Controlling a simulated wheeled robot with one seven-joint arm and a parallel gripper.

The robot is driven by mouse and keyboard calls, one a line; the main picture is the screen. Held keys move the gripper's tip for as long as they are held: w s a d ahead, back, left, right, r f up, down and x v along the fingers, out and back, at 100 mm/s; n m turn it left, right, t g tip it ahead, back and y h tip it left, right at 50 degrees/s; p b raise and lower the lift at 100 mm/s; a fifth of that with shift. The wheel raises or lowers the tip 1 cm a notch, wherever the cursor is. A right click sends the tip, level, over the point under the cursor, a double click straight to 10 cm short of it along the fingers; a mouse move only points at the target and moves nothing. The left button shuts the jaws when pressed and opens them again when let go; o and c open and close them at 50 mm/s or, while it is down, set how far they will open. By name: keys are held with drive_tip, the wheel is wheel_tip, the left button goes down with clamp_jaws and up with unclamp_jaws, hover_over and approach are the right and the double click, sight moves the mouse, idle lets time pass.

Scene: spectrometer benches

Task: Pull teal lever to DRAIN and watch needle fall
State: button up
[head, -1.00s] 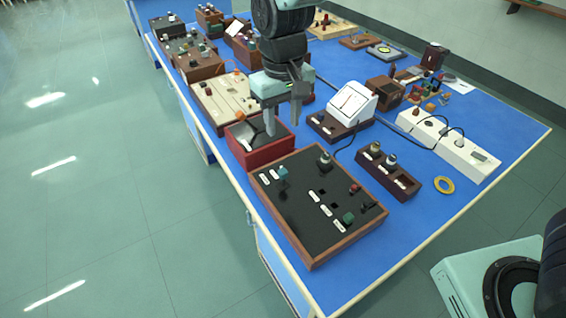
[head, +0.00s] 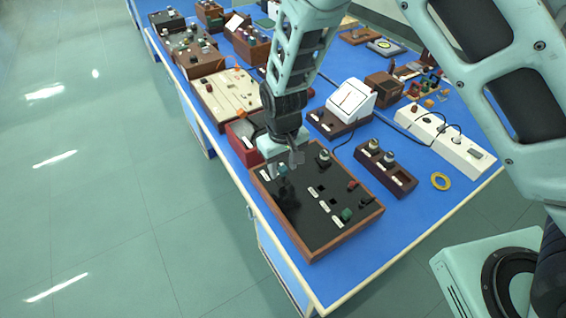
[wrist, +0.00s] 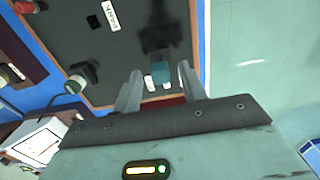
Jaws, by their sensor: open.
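The teal lever or knob (head: 283,170) is at the upper left of a black panel (head: 318,230) with a wooden frame. My gripper (head: 288,166) is over that corner of the panel. In the wrist view my open fingers (wrist: 158,82) stand on either side of the teal block, with a gap to each side. I cannot tell whether they touch it or read its labels. A white sloped meter (head: 352,100) stands behind the panel; its needle is too small to read.
A red box (head: 239,145) sits close behind the panel, partly hidden by my arm. Other knobs, including a green one (head: 346,214) and a red one (head: 352,185), are on the panel.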

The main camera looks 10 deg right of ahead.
clamp_jaws()
drive_tip(key=shift+a, duration=0.2)
drive_tip(key=shift+s+a+t+h+p, duration=0.25)
drive_tip(key=shift+a+t+h+p, duration=0.2)
drive_tip(key=shift+h+p, duration=0.4)
drive_tip(key=shift+s+a+f+t+h, duration=0.2)
drive_tip(key=shift+a+h, duration=0.15)
drive_tip(key=shift+h, duration=0.25)
drive_tip(key=shift+s+a+f+t+h, duration=0.1)
drive_tip(key=shift+a+t+h, duration=0.25)
drive_tip(key=shift+h, duration=0.3)
drive_tip(key=shift+s+a+f+t+h, duration=0.15)
drive_tip(key=shift+a+h, duration=0.25)
drive_tip(key=shift+h, duration=0.2)
unclamp_jaws()
